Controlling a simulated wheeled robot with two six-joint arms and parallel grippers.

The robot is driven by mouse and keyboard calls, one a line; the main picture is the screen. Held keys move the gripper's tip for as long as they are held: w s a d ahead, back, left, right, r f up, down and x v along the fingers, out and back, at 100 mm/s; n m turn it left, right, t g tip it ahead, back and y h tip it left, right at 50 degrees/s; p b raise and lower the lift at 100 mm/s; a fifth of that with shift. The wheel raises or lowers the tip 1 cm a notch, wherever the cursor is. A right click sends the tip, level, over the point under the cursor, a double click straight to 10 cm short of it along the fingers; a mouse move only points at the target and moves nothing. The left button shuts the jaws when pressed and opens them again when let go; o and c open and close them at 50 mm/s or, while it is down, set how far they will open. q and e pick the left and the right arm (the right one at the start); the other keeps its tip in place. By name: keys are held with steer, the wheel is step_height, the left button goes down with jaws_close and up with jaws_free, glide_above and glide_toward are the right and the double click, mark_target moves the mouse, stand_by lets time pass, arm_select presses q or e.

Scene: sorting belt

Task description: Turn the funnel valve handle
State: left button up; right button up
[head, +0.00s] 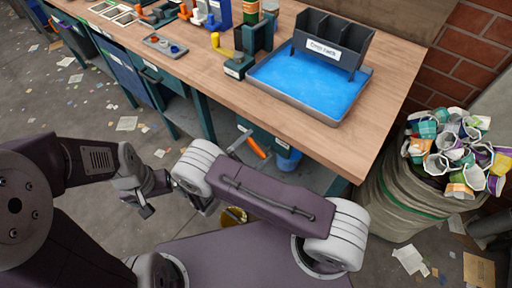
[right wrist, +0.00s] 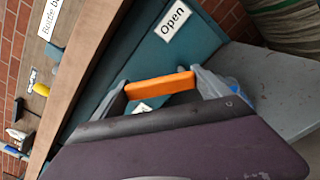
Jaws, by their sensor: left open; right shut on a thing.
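The orange handle (head: 253,146) shows in the head view below the front edge of the workbench, in front of a teal panel. In the right wrist view the orange handle (right wrist: 160,86) lies between the two grey fingers of my right gripper (right wrist: 162,90), which is shut on it. A white "Open" label (right wrist: 173,21) is on the teal panel beyond. My left gripper (head: 147,199) is open and empty, low over the floor left of the bench. The funnel itself cannot be made out.
The wooden bench (head: 390,98) holds a blue tray (head: 335,108) with a dark divided bin (head: 332,40). A sack of crushed cups (head: 392,200) stands at the right. A blue bucket (head: 289,160) is under the bench. Paper scraps litter the floor.

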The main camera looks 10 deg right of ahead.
steer(key=o, duration=1.9)
steer(key=v, duration=0.9)
